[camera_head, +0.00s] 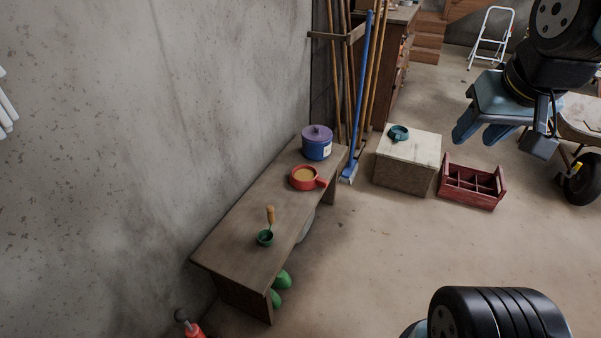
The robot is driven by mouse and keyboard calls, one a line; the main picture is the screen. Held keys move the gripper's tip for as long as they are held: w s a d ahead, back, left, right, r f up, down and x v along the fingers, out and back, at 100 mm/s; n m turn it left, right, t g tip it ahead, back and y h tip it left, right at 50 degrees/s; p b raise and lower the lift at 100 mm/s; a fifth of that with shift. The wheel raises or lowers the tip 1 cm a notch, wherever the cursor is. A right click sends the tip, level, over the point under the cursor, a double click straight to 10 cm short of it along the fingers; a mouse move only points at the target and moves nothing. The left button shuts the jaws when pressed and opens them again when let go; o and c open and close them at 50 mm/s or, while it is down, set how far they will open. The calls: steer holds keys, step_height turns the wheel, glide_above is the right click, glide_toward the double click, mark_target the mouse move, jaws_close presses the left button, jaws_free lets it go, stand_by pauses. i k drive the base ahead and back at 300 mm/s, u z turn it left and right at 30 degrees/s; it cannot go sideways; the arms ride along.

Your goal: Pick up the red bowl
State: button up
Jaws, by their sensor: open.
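The red bowl (296,183) stands upright on the wooden bench (236,239) along the wall. It has a short handle on its right side and something tan inside. My gripper (481,137) is at the upper right, well to the right of the bowl and apart from it. Its blue fingers are spread, with nothing seen between them.
Brooms (361,90) lean behind the bench. A pale-topped block (417,150) and red crate (470,199) stand right. The floor between is clear.

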mark_target(304, 178)
steer(key=u, duration=0.1)
steer(key=i, duration=1)
steer(key=z, duration=0.1)
